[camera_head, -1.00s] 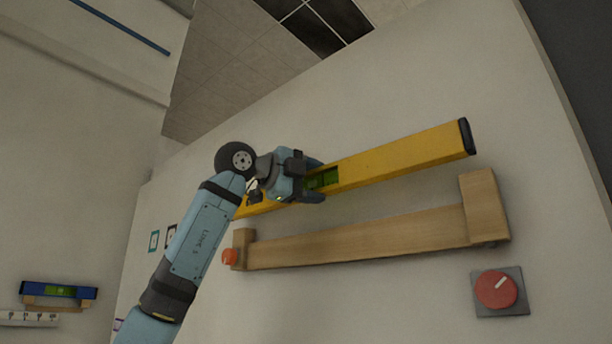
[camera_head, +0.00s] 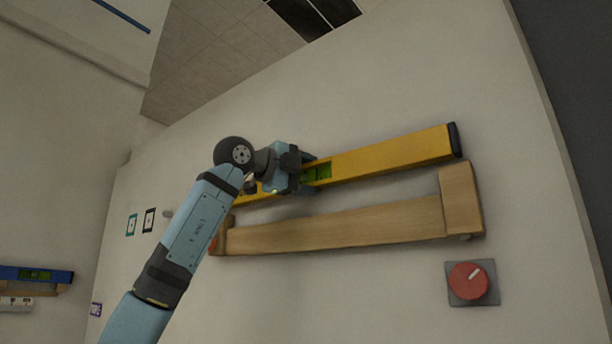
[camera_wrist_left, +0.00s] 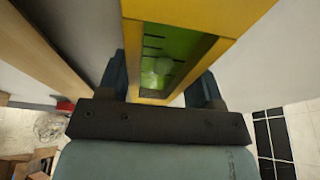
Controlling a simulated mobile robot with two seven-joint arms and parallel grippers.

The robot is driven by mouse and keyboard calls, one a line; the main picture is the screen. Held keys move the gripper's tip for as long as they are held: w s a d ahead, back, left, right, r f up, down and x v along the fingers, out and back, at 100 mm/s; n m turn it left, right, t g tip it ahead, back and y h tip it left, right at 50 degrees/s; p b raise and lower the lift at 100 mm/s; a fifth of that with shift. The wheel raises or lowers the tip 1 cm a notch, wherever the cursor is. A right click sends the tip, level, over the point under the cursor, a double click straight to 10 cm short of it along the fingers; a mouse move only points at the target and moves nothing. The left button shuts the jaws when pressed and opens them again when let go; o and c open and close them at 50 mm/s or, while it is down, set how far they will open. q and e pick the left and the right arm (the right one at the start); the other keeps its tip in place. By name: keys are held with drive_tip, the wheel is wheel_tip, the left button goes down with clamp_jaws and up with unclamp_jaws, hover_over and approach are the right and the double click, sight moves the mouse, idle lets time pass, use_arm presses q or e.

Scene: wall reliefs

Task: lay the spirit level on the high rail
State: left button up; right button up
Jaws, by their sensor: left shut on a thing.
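The yellow spirit level (camera_head: 395,156) with a green vial window and black end cap is held by my left gripper (camera_head: 308,174), which is shut around it near the vial. In the left wrist view the level (camera_wrist_left: 243,18) runs up between the fingers of my left gripper (camera_wrist_left: 165,90), its green vial facing the camera. The wooden rail (camera_head: 340,227), with raised end blocks, is on the wall just below the level in the head view. A gap of wall shows between level and rail toward the right. My wrist hides part of the level's left end. My right gripper is not in view.
A red round knob on a grey plate (camera_head: 471,283) is on the wall below the rail's right end. A blue level (camera_head: 36,274) rests on a small wooden rail at the far left. Small framed marks (camera_head: 149,220) hang left of my arm. The wall above the level is bare.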

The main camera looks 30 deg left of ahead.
use_arm(q)
drive_tip(key=shift+s+f+b, duration=0.1)
drive_tip(key=shift+f+b, duration=0.75)
idle(1.2)
drive_tip(key=o, duration=1)
drive_tip(key=b+v, duration=0.4)
drive_tip(key=v, duration=1)
drive_tip(key=shift+b, duration=0.35)
drive_tip(key=shift+d, duration=0.1)
